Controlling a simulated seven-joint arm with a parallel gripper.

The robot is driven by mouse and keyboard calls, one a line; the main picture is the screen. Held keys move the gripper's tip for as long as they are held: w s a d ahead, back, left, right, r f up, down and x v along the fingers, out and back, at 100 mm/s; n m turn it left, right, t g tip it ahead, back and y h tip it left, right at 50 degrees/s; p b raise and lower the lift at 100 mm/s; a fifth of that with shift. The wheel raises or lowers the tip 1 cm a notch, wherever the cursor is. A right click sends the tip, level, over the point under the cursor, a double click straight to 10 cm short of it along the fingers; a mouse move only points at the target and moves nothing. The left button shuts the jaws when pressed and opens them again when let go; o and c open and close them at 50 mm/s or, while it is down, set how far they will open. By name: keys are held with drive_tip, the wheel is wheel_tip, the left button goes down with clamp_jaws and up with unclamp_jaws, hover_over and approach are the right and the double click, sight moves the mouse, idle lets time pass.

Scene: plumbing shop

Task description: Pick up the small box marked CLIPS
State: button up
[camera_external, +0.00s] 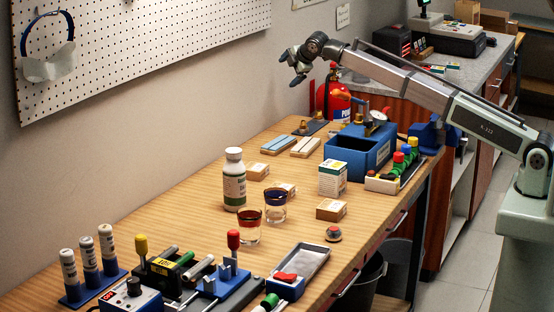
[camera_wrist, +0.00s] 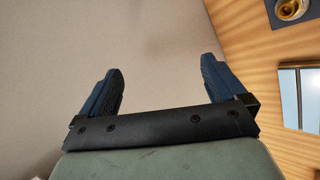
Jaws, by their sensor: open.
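Three small brown cardboard boxes stand on the wooden bench in the external view: one right of the white bottle (camera_external: 257,171), one partly hidden behind the glasses (camera_external: 289,187), and one nearer the front edge (camera_external: 331,210). Their labels are too small to read, so I cannot tell which is marked CLIPS. My gripper (camera_external: 291,68) is raised well above the far part of the bench, near the wall, apart from all the boxes. In the wrist view its two blue fingers (camera_wrist: 161,72) are wide apart with nothing between them.
A white bottle (camera_external: 234,184), two glasses (camera_external: 248,226) (camera_external: 274,207) and a taller white-green box (camera_external: 332,178) crowd the small boxes. A blue open bin (camera_external: 347,163) stands behind. Tools and a tray (camera_external: 299,272) fill the near end.

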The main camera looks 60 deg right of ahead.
drive_tip(key=s+a+f+g+y, duration=0.2)
drive_tip(key=a, duration=1)
drive_tip(key=n+g+y, duration=0.4)
drive_tip(key=n+g, duration=0.2)
drive_tip(key=g, duration=0.1)
hover_over(281, 186)
drive_tip(key=f, duration=1.2)
drive_tip(key=shift+w+d, duration=0.3)
drive_tip(key=shift+s+a+f, duration=0.1)
drive_tip(key=shift+a+f, duration=0.05)
drive_tip(key=shift+f, duration=0.7)
drive_tip(key=shift+s+a+f, duration=0.15)
drive_tip(key=shift+f, duration=0.7)
drive_tip(key=shift+s+a+f, duration=0.1)
drive_tip(key=shift+a+f, duration=0.05)
drive_tip(key=shift+f, duration=0.7)
drive_tip(key=shift+c, duration=0.5)
drive_tip(key=c, duration=1.1)
